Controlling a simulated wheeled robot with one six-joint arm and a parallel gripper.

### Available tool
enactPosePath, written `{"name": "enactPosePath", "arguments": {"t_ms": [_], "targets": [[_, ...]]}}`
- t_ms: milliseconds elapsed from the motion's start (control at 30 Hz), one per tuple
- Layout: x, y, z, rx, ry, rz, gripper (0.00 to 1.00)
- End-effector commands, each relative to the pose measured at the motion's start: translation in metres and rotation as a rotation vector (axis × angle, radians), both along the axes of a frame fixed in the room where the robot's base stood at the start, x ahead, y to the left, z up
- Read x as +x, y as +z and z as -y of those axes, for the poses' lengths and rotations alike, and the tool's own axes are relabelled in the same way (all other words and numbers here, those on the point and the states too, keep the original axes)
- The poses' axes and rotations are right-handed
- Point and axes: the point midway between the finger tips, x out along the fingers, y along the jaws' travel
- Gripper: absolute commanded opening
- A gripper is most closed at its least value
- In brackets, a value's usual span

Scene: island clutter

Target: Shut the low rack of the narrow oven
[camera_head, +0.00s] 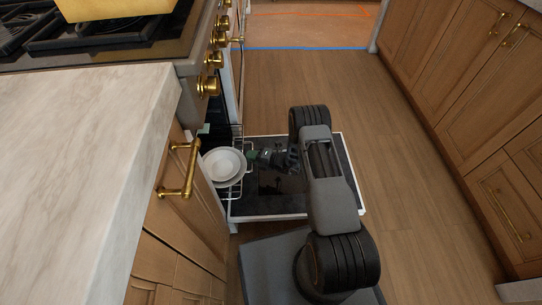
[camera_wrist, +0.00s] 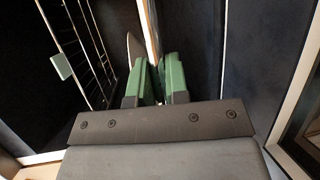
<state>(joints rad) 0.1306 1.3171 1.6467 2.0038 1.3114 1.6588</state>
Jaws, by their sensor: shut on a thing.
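The low rack (camera_head: 242,183) of the narrow oven is a wire rack, pulled part way out over the dark dropped oven door (camera_head: 275,207). Its wires also show in the wrist view (camera_wrist: 88,42). My gripper (camera_head: 251,156) reaches down to the rack's front side, beside the dishes. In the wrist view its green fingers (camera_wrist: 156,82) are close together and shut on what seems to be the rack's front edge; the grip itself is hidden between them. The oven's inside is mostly hidden by the cabinet and counter.
A white plate with a bowl (camera_head: 223,165) rests on the rack. A marble counter (camera_head: 75,150) and a cabinet with a brass handle (camera_head: 182,172) stand at left. A stove with brass knobs (camera_head: 208,84) is beyond. Wooden floor (camera_head: 400,180) is clear at right before more cabinets (camera_head: 480,80).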

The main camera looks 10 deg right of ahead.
Motion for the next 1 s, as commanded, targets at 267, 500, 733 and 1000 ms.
{"name": "enactPosePath", "arguments": {"t_ms": [267, 500, 733, 1000], "targets": [[0.014, -0.002, -0.073, 0.001, 0.006, 0.002, 0.0], [0.023, -0.002, -0.116, 0.0, 0.004, 0.001, 0.0], [0.028, -0.001, -0.137, 0.0, 0.002, 0.001, 0.0], [0.028, 0.0, -0.137, 0.0, 0.0, 0.0, 0.21]]}}
